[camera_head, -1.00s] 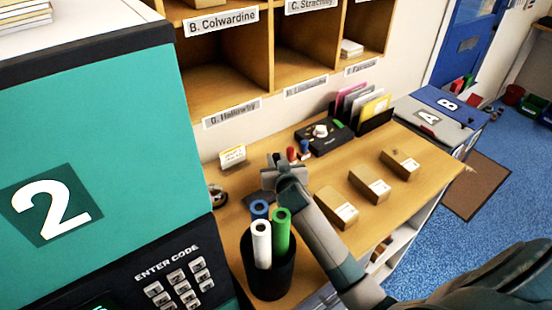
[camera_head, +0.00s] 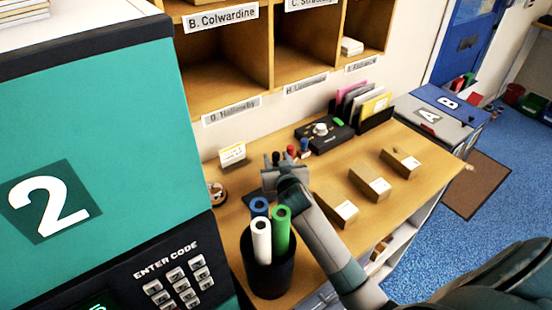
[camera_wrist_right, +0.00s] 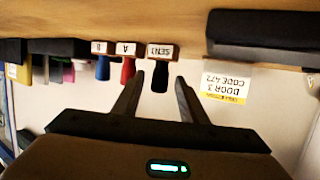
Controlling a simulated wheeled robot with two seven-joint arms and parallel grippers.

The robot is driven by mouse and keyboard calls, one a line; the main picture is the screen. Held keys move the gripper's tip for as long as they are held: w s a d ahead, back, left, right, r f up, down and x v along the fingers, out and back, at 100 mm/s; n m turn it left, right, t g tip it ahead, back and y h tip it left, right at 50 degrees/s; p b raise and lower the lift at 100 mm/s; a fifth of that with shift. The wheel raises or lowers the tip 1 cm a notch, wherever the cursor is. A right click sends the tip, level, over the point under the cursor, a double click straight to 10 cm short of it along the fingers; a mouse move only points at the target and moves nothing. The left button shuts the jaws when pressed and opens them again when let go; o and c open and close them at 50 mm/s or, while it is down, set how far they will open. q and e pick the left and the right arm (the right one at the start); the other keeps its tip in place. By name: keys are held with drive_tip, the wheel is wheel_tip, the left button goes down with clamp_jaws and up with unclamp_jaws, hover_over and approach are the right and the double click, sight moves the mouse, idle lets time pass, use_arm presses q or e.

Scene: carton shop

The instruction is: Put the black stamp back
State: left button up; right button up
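In the right wrist view, which looks upside down, the black stamp (camera_wrist_right: 160,76) stands upright with its "SENT" label block on the desk. My right gripper (camera_wrist_right: 160,80) is open, with one fingertip on each side of the black handle and a visible gap to it. The red stamp (camera_wrist_right: 128,70) and the blue stamp (camera_wrist_right: 103,68) stand beside it in a row. In the head view my right gripper (camera_head: 276,160) is over the desk, left of the red stamp (camera_head: 291,152) and the blue stamp (camera_head: 304,146). It largely hides the black stamp there. My left gripper is out of view.
A "DOOR 3 CODE 472" card (camera_wrist_right: 227,88) stands near the black stamp. A black cup (camera_head: 268,268) with rolled tubes stands close to my right forearm. Several small cartons (camera_head: 370,184) lie on the desk's right. A black device (camera_head: 322,135) and a file rack (camera_head: 375,120) stand behind.

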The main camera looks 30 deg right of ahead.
drive_tip(key=shift+b+v, duration=0.65)
drive_tip(key=shift+v, duration=2.4)
drive_tip(key=shift+r, duration=0.1)
